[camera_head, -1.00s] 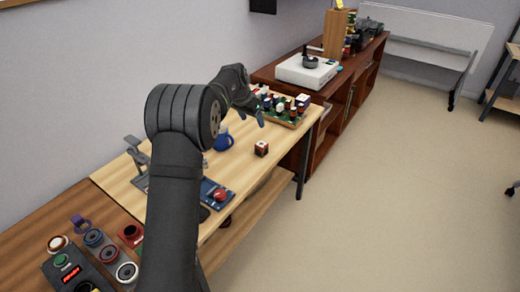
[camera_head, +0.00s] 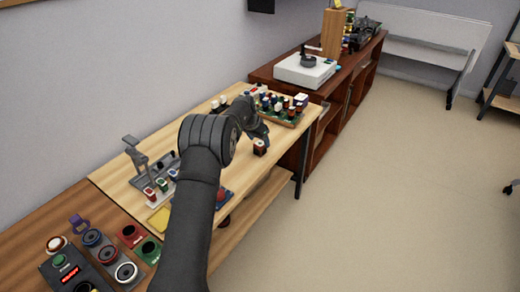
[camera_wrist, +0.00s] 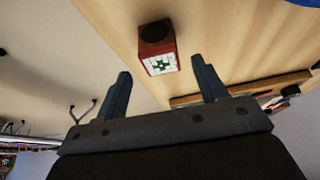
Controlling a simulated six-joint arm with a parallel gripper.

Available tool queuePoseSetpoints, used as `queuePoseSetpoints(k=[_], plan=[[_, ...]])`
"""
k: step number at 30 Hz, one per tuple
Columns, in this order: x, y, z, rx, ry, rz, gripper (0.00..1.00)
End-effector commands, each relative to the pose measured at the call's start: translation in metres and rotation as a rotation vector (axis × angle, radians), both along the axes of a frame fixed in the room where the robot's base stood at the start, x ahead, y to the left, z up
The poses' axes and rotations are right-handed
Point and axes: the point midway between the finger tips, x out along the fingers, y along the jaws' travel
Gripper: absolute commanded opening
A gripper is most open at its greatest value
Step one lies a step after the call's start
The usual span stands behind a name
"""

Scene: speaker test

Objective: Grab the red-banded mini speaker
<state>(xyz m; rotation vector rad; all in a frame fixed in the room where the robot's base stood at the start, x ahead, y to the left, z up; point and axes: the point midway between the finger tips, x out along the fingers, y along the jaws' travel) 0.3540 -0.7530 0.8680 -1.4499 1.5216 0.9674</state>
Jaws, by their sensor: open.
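A small block-shaped speaker (camera_head: 260,148) with red edging stands on the light wooden table near its right edge. In the wrist view the speaker (camera_wrist: 160,64) shows a dark round part and a pale face with a green pattern, framed in red. I take it for the red-banded one. My gripper (camera_wrist: 160,74) is open and empty; the speaker lies just beyond the fingertips, roughly between their lines. In the head view my gripper (camera_head: 264,132) is low over the table, close beside the speaker on its far side. I cannot tell if they touch.
Grey stand (camera_head: 134,156) and small coloured items are left of my arm. A white turntable (camera_head: 305,70) sits on the brown cabinet. My arm hides part of the table.

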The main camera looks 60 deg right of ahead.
Motion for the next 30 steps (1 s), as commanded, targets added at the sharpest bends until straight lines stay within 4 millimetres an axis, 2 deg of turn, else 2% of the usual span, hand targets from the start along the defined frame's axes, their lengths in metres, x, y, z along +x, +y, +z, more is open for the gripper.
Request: queuePoseSetpoints(k=[3, 6, 16, 17, 24, 30], plan=[[0.002, -0.005, -0.019, 0.002, 0.001, 0.0, 0.65], [0.001, -0.01, -0.029, 0.002, 0.0, 0.001, 0.65], [0.001, -0.013, -0.035, 0.0, -0.001, 0.002, 0.65], [0.001, -0.013, -0.035, 0.0, -0.001, 0.002, 0.64], [0.001, -0.013, -0.035, 0.001, -0.001, 0.001, 0.16], [0.001, -0.013, -0.035, 0.0, -0.001, 0.002, 0.15]])
